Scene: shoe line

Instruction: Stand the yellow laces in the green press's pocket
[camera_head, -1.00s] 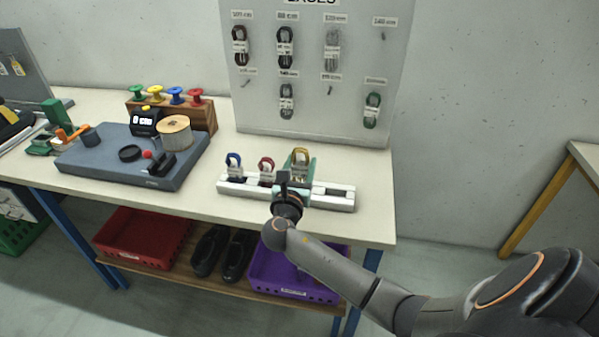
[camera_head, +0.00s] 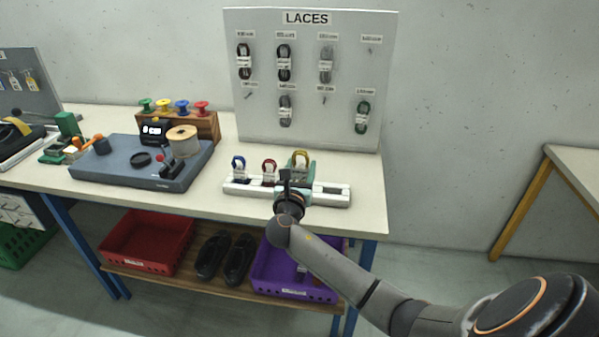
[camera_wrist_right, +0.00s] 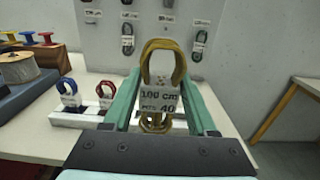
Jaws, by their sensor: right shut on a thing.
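The loop points upward. I cannot tell whether the bundle's lower end still sits in the rack. The green press (camera_head: 69,125) stands at the table's far left, with an orange handle beside it. Its pocket is too small to make out. My left gripper is not in view.
Blue laces (camera_head: 238,164) and red laces (camera_head: 269,168) stand in the rack left of my gripper. A grey-blue board (camera_head: 115,170) with a wooden spool (camera_head: 182,141) lies between rack and press. The laces panel (camera_head: 310,100) rises behind.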

